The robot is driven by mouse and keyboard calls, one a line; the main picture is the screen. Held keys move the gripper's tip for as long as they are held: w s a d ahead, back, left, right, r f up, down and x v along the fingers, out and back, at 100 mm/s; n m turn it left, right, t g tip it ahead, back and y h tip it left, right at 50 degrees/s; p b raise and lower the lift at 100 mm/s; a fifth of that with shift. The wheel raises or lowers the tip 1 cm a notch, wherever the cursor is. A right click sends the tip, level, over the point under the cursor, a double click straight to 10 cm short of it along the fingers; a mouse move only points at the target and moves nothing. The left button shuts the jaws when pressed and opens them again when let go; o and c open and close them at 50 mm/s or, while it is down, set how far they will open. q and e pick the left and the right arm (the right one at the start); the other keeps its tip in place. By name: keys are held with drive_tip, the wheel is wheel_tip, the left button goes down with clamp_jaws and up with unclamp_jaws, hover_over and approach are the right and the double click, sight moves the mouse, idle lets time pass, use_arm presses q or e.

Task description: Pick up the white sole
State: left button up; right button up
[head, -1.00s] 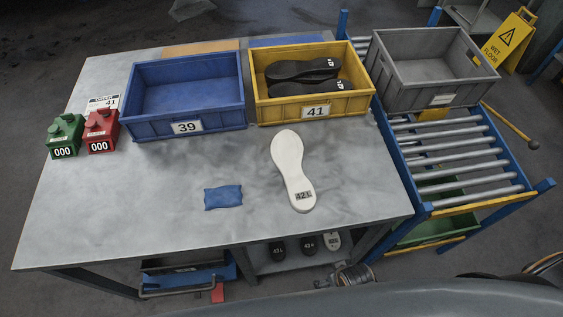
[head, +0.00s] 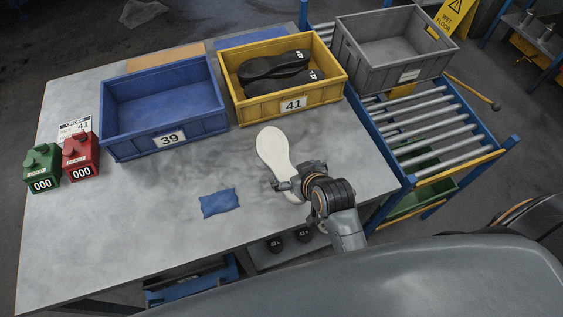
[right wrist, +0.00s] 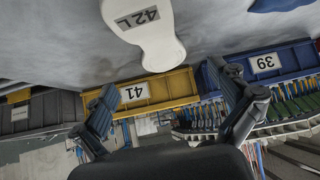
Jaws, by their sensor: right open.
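The white sole (head: 272,150) lies flat on the grey table in the head view, in front of the yellow bin. Its lower end is hidden behind my right gripper (head: 291,180), which is over that end with its fingers apart. In the right wrist view the white sole (right wrist: 150,35) reaches down from the top edge, with a 42L label on it. The two open fingers stand to either side below it, with nothing between them. My left gripper is not in view.
A blue bin (head: 160,146) marked 39 is empty. A yellow bin (head: 292,104) marked 41 holds dark soles. A blue cloth-like patch (head: 219,202) lies left of the white sole. Red (head: 80,157) and green (head: 42,168) counters stand left. A grey crate (head: 409,77) sits on rollers, right.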

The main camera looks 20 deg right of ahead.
sight(280, 162)
drive_tip(key=x, duration=0.4)
drive_tip(key=shift+w+a+f, duration=0.1)
drive_tip(key=shift+w+f, duration=0.15)
drive_tip(key=shift+w, duration=0.05)
drive_tip(key=shift+w+f+p, duration=0.3)
drive_tip(key=shift+w, duration=0.15)
drive_tip(key=x, duration=0.4)
drive_tip(key=shift+w+p, duration=0.1)
drive_tip(key=shift+p, duration=0.2)
drive_tip(key=c, duration=1.5)
drive_tip(key=shift+r, duration=0.1)
